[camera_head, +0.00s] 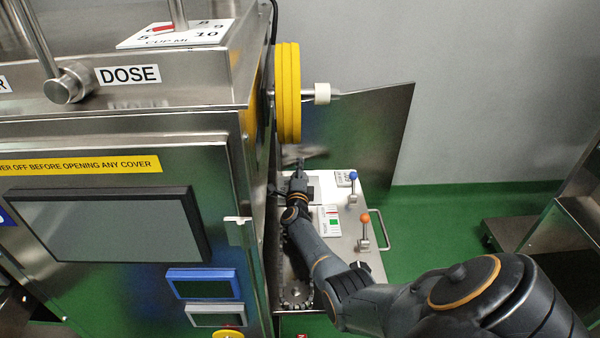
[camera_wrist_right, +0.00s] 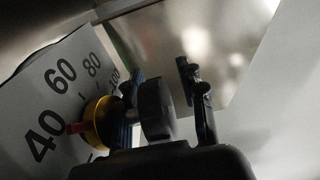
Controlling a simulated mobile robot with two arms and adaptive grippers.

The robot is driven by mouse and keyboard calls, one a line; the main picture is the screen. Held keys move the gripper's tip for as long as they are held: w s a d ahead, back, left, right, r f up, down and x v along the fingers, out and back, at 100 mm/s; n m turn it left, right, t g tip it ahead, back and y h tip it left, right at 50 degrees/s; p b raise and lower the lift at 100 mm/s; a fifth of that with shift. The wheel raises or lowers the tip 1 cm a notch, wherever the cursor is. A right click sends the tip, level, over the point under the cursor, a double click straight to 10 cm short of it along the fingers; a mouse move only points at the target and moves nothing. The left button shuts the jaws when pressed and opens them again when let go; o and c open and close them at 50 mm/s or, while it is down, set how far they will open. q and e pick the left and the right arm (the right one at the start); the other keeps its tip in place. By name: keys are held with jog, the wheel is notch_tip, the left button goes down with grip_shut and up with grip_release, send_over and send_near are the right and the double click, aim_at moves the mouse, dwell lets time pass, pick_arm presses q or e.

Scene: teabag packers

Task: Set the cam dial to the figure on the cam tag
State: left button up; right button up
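The cam dial appears to be the numbered white plate (camera_wrist_right: 60,95) in the right wrist view, with 40, 60, 80 and 100 visible. Its knob has a yellow collar (camera_wrist_right: 100,122), a red pointer (camera_wrist_right: 77,128) directed toward the 40, and a black grip (camera_wrist_right: 156,108). My right gripper (camera_wrist_right: 168,98) has its fingers on either side of the black grip, with a gap at the right finger. In the head view my right gripper (camera_head: 298,166) is beside the machine, small and dark; the dial cannot be made out there. No cam tag is legible. My left gripper is out of view.
Yellow discs (camera_head: 288,92) and a steel panel (camera_head: 375,135) stand above and behind my right gripper. The machine body (camera_head: 100,240) is close on the left.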

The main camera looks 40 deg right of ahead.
grip_shut()
dwell(0.7)
